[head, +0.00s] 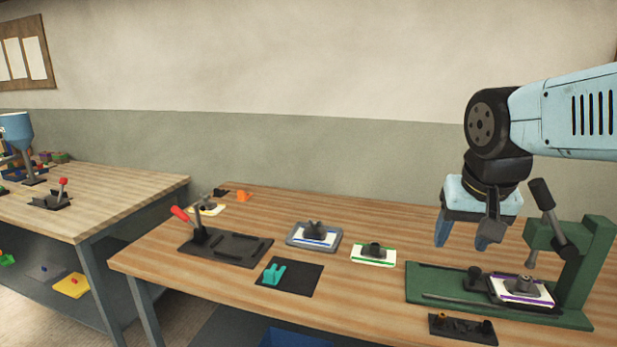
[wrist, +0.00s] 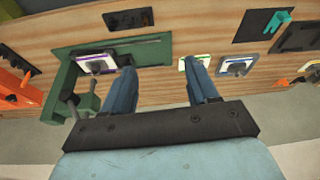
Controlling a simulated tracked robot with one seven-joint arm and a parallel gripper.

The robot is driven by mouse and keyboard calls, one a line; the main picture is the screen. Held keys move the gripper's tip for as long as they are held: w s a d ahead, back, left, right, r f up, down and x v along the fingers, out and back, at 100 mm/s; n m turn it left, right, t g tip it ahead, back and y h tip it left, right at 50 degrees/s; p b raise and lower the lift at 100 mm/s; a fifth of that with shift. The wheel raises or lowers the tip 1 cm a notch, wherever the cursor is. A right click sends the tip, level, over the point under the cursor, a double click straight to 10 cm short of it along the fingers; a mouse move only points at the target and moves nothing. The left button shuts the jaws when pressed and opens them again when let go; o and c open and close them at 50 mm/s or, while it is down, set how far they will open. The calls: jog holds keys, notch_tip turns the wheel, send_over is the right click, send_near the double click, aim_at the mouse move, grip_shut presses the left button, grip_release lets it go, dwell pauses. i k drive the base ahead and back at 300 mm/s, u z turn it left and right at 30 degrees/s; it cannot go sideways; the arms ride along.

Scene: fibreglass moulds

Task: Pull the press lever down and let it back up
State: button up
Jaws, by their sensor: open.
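The green press (head: 596,265) stands at the right end of the near workbench; it also shows at the left of the wrist view (wrist: 58,72). Its lever (head: 541,195) has a thick dark grip and points up, tilted left, from the pivot on the press. A purple-edged mould plate (head: 510,292) with a grey piece on top lies on the press base. My gripper (head: 463,240) is open and empty, in the air left of the lever and apart from it. Its two fingers point down in the head view and show in the wrist view (wrist: 160,75).
A dark tray with small parts (head: 463,328) lies in front of the press. A green-edged plate (head: 373,258), a grey-framed plate (head: 296,240), a dark mat with a teal piece (head: 309,279) and a red-handled clamp fixture (head: 185,217) lie to the left. An orange object (wrist: 18,90) shows at the left of the wrist view.

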aim_at(562, 245)
jog(key=u, duration=0.35)
jog(key=k, duration=1.4)
jog(key=z, duration=0.45)
jog(key=i, duration=0.95)
jog(key=u, duration=0.05)
